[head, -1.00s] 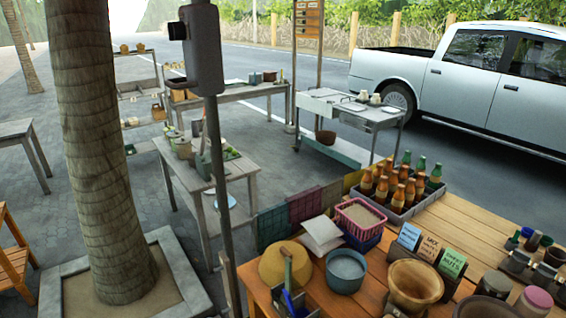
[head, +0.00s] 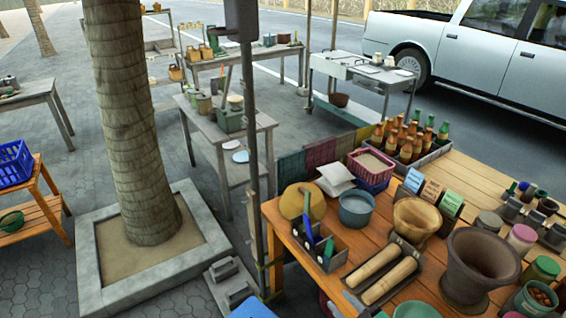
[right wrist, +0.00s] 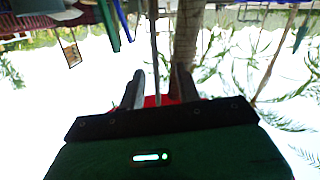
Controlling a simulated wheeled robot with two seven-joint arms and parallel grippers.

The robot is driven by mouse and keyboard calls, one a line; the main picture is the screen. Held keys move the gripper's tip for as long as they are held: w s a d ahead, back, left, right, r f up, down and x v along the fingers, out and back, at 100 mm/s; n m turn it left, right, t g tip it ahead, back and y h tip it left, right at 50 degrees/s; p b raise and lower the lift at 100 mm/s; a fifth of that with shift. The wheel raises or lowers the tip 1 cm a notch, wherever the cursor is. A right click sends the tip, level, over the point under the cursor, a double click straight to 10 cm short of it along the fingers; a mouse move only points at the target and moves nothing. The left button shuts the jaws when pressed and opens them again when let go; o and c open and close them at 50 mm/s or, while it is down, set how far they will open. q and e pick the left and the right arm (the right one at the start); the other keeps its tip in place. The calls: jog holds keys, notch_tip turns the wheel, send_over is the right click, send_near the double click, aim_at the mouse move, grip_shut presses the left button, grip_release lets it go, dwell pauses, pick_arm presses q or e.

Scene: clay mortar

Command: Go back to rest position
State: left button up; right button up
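My right gripper (right wrist: 158,92) shows in the right wrist view as two dark fingers set apart, with no object clearly held between them. I cannot clearly make out either gripper in the head view. The left gripper is not in view. A large dark brown clay mortar (head: 480,265) stands upright on the wooden table at the lower right of the head view. Two pale wooden pestles (head: 382,274) lie side by side in a dark tray to its left.
The wooden table (head: 480,175) also holds a lighter mortar (head: 415,218), a crate of bottles (head: 432,154), a grey bowl (head: 356,208) and several jars. A dark pole (head: 249,120) and a tree trunk (head: 130,130) stand left of it. Paved floor (head: 40,275) is open at the lower left.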

jog(key=s+d+m+g+h, duration=0.3)
jog(key=s+d+g+h, duration=0.15)
jog(key=s, duration=0.55)
jog(key=s+d+m+g+h, duration=0.35)
jog(key=s+g, duration=0.25)
jog(key=s, duration=0.5)
notch_tip(320, 180, down, 32)
jog(key=g+b, duration=0.2)
pick_arm(q)
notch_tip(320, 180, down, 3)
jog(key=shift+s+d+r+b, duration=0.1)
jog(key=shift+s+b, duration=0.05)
jog(key=shift+b, duration=0.25)
pick_arm(e)
jog(key=s+d+f+n, duration=0.1)
jog(key=s+d+f, duration=0.2)
jog(key=s+f, duration=1.6)
notch_tip(320, 180, down, 3)
jog(key=shift+s+d+r+g+h, duration=0.1)
jog(key=shift+s+d+g+h, duration=0.1)
jog(key=shift+g+h, duration=0.15)
